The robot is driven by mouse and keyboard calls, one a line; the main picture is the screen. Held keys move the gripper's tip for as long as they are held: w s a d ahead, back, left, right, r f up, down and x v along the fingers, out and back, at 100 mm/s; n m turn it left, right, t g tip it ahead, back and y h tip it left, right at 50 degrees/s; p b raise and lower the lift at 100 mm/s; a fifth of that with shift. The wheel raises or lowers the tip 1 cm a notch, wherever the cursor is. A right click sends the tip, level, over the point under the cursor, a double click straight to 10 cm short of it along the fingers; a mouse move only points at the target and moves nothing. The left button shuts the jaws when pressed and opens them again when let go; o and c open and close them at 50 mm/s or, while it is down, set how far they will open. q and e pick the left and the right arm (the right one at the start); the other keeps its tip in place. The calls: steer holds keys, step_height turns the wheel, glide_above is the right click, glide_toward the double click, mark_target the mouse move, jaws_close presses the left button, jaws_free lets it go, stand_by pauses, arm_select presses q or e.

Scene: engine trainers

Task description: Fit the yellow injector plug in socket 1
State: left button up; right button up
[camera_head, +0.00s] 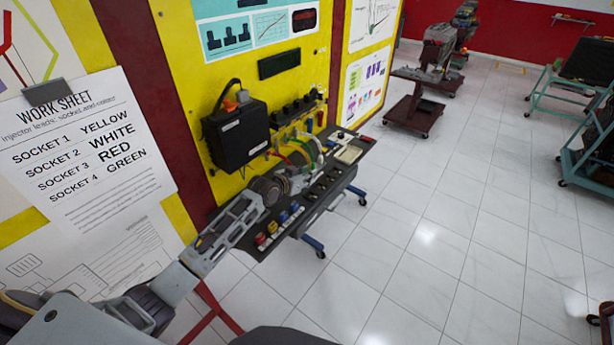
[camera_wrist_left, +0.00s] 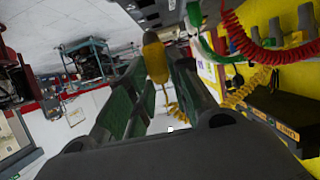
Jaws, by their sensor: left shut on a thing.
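My left gripper (camera_head: 307,172) reaches over the trainer's dark shelf, in front of the yellow panel. In the left wrist view the left gripper (camera_wrist_left: 155,80) is shut on the yellow injector plug (camera_wrist_left: 155,60), held between the fingertips. A yellow coiled lead (camera_wrist_left: 240,92) shows to the right of the fingers. A row of dark sockets (camera_head: 297,108) sits on the yellow panel; grey socket-like blocks (camera_wrist_left: 277,30) show at the upper right of the wrist view. The plug is apart from them there. I cannot tell which is socket 1. My right gripper is not in view.
A work sheet (camera_head: 85,140) pairs socket 1 with yellow. A black box (camera_head: 236,135) juts from the panel left of the sockets. Red (camera_wrist_left: 240,35) and green (camera_wrist_left: 205,42) coiled leads hang near the gripper. Small coloured parts lie on the shelf (camera_head: 325,190).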

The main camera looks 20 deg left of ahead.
arm_select(q)
steer(key=shift+f, duration=0.25)
steer(key=shift+f+b, duration=2.1)
steer(key=shift+b, duration=0.1)
steer(key=shift+f, duration=0.45)
steer(key=shift+f, duration=0.45)
steer(key=shift+f+b, duration=0.3)
steer(key=shift+f, duration=0.1)
stand_by(0.7)
